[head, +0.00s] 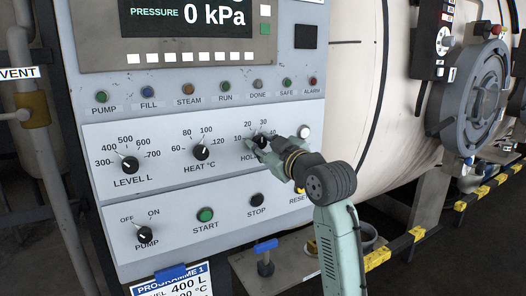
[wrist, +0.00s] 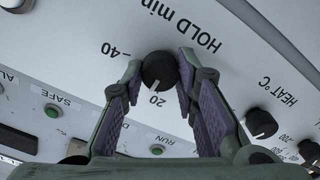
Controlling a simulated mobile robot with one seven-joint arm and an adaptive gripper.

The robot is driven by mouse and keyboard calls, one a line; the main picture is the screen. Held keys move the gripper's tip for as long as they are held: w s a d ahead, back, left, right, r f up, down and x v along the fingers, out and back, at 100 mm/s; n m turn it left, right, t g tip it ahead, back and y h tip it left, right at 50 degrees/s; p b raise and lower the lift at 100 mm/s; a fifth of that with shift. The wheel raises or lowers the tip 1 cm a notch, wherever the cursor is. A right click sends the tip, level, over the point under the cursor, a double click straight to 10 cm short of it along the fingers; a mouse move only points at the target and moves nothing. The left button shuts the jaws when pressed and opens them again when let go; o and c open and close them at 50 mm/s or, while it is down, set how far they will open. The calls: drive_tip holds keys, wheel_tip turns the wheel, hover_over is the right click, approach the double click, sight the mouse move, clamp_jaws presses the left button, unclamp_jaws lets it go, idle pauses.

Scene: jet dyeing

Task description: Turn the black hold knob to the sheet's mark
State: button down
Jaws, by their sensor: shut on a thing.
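The black hold knob (head: 260,141) is on the white control panel, at the right of the row of dials. In the wrist view the knob (wrist: 160,71) sits between my gripper's two purple-padded fingers. My gripper (wrist: 161,72) is shut on its sides. The knob's white pointer line is on the side facing the 20 label, about at 20. A 40 label shows at the left; the 30 label is hidden by a finger there.
The heat knob (head: 200,152) and level knob (head: 130,164) sit left of the hold knob. The stop button (head: 257,199) and start button (head: 205,214) are below, indicator lamps above. A blue-handled valve (head: 265,247) stands below the panel. A large cream vessel (head: 352,105) is at right.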

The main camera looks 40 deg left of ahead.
drive_tip(key=n+b, duration=0.2)
drive_tip(key=n, duration=0.2)
drive_tip(key=shift+f+n, duration=0.1)
drive_tip(key=shift+n, duration=0.3)
idle(0.4)
drive_tip(key=c, duration=1.2)
unclamp_jaws()
drive_tip(key=shift+c, duration=0.2)
drive_tip(key=v, duration=1.2)
